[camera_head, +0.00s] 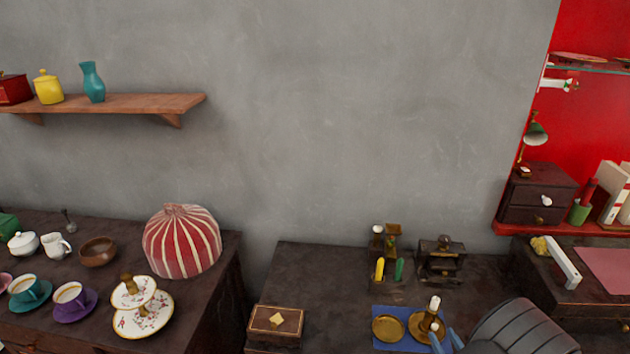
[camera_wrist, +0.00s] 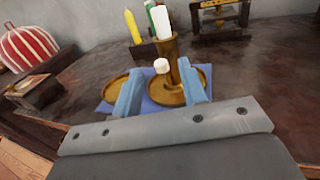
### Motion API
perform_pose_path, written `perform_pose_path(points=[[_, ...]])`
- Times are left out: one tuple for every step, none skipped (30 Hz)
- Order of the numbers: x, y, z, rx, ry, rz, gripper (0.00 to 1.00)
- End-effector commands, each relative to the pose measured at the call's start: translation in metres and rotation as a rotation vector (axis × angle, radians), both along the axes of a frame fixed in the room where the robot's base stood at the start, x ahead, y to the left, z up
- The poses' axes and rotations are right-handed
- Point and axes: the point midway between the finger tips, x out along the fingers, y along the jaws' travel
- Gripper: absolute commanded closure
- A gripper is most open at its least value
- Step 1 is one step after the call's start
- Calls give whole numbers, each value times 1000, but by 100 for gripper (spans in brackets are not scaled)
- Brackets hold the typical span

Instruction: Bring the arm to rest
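My gripper (camera_head: 446,338) shows at the bottom edge of the head view, in front of the blue mat (camera_head: 389,342). Its two blue fingers (camera_wrist: 160,86) stand apart in the wrist view, with nothing clasped between them. Beyond them is a brass candlestick (camera_wrist: 172,75) with a white candle (camera_wrist: 162,22) and a small white knob (camera_wrist: 161,65); it also shows in the head view (camera_head: 427,321). The candlestick stands upright on the mat, beside a round brass dish (camera_head: 388,329). I cannot tell the exact gap between fingers and candlestick.
Yellow and green candles (camera_head: 380,268) and a dark metal device (camera_head: 440,260) stand behind the mat. A lidded box (camera_head: 276,325) is at left. A striped cosy (camera_head: 181,242), cups and a tiered stand (camera_head: 142,307) fill the left table. The dark tabletop (camera_head: 320,275) is clear behind the box.

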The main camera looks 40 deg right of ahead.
Motion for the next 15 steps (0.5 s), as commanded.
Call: perform_pose_path(points=[[8, -3, 0, 0, 0, 3, 61], [11, -5, 0, -1, 0, 3, 61], [15, -7, 0, -1, 0, 3, 61], [18, -9, 0, -1, 0, 2, 61], [20, -10, 0, -1, 0, 2, 61], [23, -12, 0, -1, 0, 2, 61], [25, -12, 0, -1, 0, 2, 61], [25, -13, -2, 0, 0, 1, 61], [24, -12, -3, 0, 0, 0, 61], [24, -12, -4, 0, 0, 0, 61], [23, -12, -4, 0, 0, 0, 61], [23, -13, -4, 0, 0, 0, 61], [23, -12, -4, -1, 0, 0, 61], [23, -12, -4, -1, 0, 0, 61], [23, -12, -4, -1, 0, 0, 61]])
